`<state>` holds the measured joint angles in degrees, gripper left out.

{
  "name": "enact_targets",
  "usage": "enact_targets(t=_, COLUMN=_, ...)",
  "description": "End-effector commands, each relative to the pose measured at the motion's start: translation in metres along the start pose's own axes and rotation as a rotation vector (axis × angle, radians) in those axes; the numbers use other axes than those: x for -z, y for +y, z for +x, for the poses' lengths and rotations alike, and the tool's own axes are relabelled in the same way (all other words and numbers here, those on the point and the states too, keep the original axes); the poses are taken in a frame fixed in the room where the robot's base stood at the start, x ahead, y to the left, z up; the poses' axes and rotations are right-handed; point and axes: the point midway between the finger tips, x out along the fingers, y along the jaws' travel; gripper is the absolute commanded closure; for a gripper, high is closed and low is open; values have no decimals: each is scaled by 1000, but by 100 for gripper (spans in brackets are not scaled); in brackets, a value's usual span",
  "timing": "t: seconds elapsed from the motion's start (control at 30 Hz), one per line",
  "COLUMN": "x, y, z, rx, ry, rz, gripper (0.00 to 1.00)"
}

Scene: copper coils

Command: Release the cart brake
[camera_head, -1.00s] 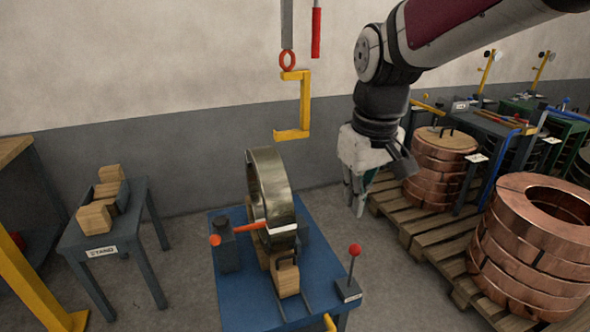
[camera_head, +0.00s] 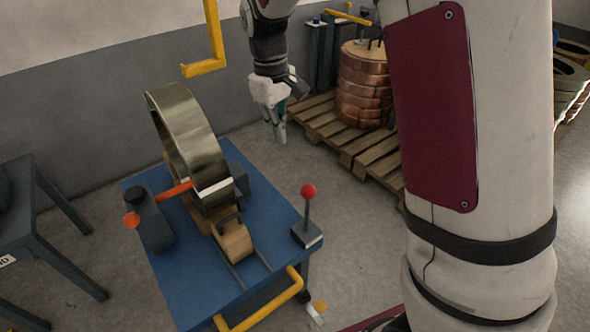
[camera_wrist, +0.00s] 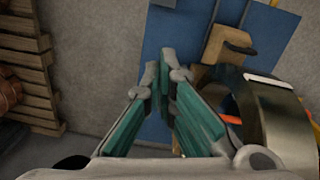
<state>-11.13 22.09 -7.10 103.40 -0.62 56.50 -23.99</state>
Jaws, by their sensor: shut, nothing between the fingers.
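The blue cart (camera_head: 250,285) stands in the lower middle of the head view. An upright lever with a red knob (camera_head: 309,191) rises from a dark base with a label at its right corner. I cannot read the label. An orange-handled lever (camera_head: 172,191) reaches across the left side to a metal ring coil (camera_head: 192,140) standing on the cart. My gripper (camera_head: 280,139) is shut and empty, beyond the red-knobbed lever and apart from it. In the wrist view, my gripper (camera_wrist: 158,75) shows against the blue cart top (camera_wrist: 175,30); I cannot make out the red knob there.
A wooden block (camera_head: 235,242) sits in front of the ring. A yellow push handle (camera_head: 262,308) is at the cart's near edge. A yellow hook (camera_head: 212,45) hangs above. A pallet (camera_head: 345,140) with copper coils (camera_head: 362,85) stands behind right. A dark table (camera_head: 50,240) is left.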

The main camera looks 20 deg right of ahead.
Motion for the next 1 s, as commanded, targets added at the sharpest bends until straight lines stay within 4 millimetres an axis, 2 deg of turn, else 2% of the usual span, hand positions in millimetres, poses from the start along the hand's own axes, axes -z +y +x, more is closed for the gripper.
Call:
enact_targets(t=0.17, x=0, y=0, z=4, rx=0, ry=-1, rz=1, gripper=100)
enact_targets(t=0.27, x=0, y=0, z=13, rx=1, ry=-1, rz=1, gripper=100)
enact_targets(t=0.77, x=0, y=0, z=106, rx=1, ry=-2, rz=1, gripper=100)
enact_targets(t=0.8, x=-10, y=0, z=104, rx=0, ry=-1, rz=3, gripper=100)
enact_targets(t=1.0, x=-32, y=0, z=108, rx=0, ry=0, rz=2, gripper=100)
